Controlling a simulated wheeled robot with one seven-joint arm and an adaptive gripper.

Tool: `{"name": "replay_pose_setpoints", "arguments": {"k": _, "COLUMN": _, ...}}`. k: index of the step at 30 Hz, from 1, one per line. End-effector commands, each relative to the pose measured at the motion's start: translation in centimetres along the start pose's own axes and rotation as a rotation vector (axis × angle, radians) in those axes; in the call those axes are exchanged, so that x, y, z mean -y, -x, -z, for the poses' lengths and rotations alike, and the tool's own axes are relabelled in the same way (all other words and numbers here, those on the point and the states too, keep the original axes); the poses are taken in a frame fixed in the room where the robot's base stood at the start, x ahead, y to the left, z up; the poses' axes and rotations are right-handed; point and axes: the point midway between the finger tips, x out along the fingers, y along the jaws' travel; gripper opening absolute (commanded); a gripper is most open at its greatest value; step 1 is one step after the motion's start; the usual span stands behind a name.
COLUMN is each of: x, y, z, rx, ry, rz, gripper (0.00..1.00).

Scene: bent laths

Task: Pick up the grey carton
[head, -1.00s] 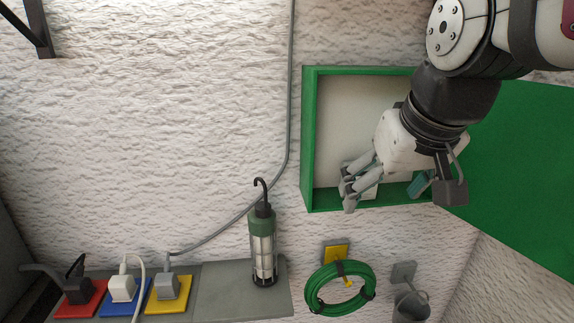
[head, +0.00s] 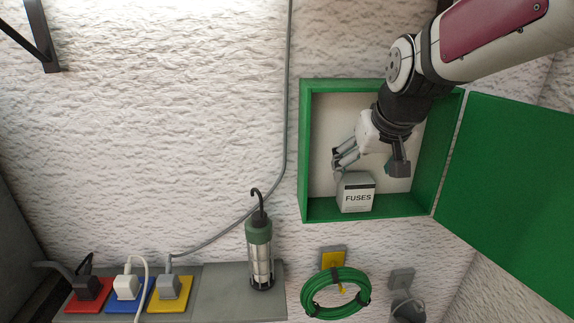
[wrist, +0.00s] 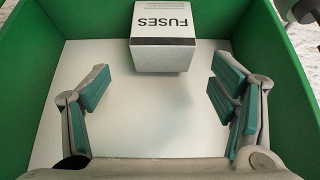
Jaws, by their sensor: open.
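The grey carton (head: 356,196), labelled FUSES, stands on the floor of a green wall cabinet (head: 307,150). In the wrist view the carton (wrist: 162,45) is at the top middle, beyond the fingertips and roughly centred between them. My gripper (head: 343,160) is inside the cabinet opening, just above the carton in the head view. Its fingers are spread with nothing between them, and the wrist view shows the open gripper (wrist: 160,88) too. I cannot tell the exact gap to the carton.
The cabinet door (head: 510,190) is swung open to the right. A green work lamp (head: 260,250) stands on a grey shelf (head: 225,290) with plugs at its left. A green cable coil (head: 336,293) hangs below the cabinet. The wall left of the cabinet is mostly clear.

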Motion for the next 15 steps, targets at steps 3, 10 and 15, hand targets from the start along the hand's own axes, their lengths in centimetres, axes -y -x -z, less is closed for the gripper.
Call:
{"name": "replay_pose_setpoints", "arguments": {"k": 3, "x": 0.1, "y": -1.1, "z": -0.2, "rx": 0.005, "ry": 0.001, "rz": 0.0, "gripper": 0.78}}
{"name": "replay_pose_setpoints", "arguments": {"k": 10, "x": 0.2, "y": -4.2, "z": -0.2, "rx": 0.004, "ry": 0.001, "rz": 0.0, "gripper": 0.78}}
{"name": "replay_pose_setpoints", "arguments": {"k": 15, "x": 0.3, "y": -5.1, "z": -0.2, "rx": 0.002, "ry": 0.001, "rz": 0.0, "gripper": 0.78}}
